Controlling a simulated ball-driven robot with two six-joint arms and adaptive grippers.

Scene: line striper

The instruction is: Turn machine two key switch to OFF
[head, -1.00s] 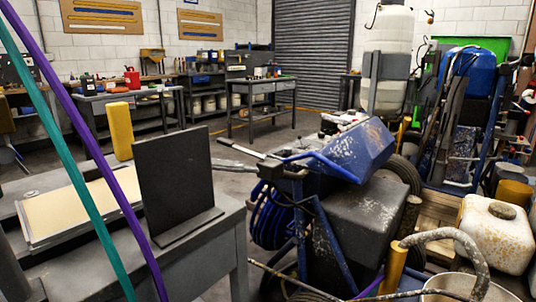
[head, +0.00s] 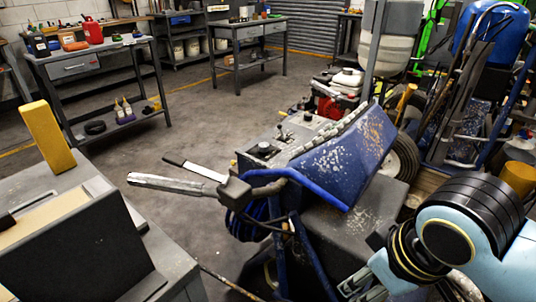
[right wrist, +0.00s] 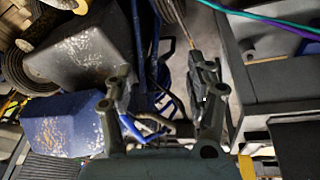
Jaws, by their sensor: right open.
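A blue line striper (head: 345,150) with chipped paint stands right of centre in the head view. Its grey control panel (head: 290,145) carries a round black knob (head: 264,149) and small levers or switches behind it. I cannot tell which one is the key switch, nor read any OFF mark. My right gripper (head: 368,285) is at the bottom, in front of and below the panel, partly cut off. In the right wrist view its fingers (right wrist: 165,82) are spread, with nothing seen held between them. The striper's blue body (right wrist: 60,130) shows at lower left there. My left gripper is not in view.
The striper's handlebar grip (head: 175,187) sticks out left. A grey bench (head: 170,260) with a dark upright plate (head: 75,255) and yellow block (head: 47,135) is at left. A wheel (head: 403,158) and tools crowd the right. The floor behind the handle is clear.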

